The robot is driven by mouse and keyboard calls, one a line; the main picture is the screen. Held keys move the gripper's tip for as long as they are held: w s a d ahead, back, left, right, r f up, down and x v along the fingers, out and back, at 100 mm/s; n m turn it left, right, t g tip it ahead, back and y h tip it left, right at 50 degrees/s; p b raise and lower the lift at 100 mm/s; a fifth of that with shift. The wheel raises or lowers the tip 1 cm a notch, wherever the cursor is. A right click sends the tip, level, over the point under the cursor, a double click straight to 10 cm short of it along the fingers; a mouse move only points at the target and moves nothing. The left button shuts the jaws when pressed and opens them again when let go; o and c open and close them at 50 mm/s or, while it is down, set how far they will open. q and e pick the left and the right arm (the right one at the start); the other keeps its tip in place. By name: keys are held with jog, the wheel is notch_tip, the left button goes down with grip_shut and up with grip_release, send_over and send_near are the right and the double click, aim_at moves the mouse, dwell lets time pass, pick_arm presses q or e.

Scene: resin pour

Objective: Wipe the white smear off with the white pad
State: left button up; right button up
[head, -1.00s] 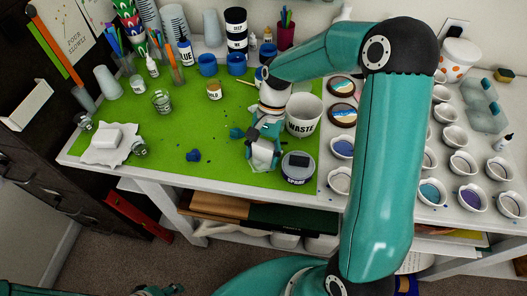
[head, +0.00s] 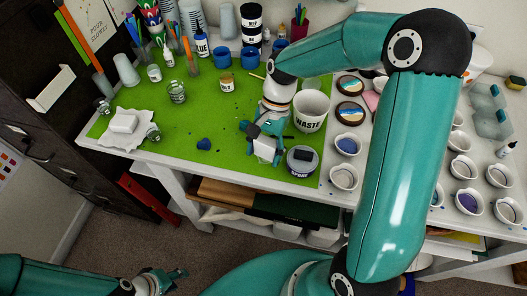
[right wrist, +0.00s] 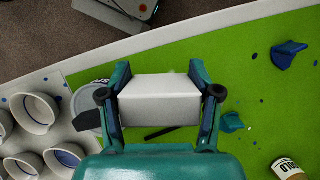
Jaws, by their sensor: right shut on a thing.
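My right gripper (head: 266,146) is shut on a white block-shaped pad (right wrist: 160,100), low over the green mat (head: 228,150). In the right wrist view the pad sits between the two fingers (right wrist: 160,98), its broad face toward the camera. Whether the pad touches the mat I cannot tell. I cannot make out the white smear; the pad and gripper hide part of the mat. My left gripper (head: 166,280) is at the lower left, below and apart from the table; its jaw opening is unclear.
A WASTE cup (head: 311,109) and a labelled round tub (head: 302,161) stand close right of my right gripper. A blue piece (head: 204,144) lies left of it. Another white block (head: 123,123) rests on a white sheet (head: 106,139). Small cups crowd the right side.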

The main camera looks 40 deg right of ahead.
aim_at(264, 144)
jog(key=shift+r+p, duration=1)
jog(key=shift+r, duration=0.6)
jog(key=shift+f, duration=0.1)
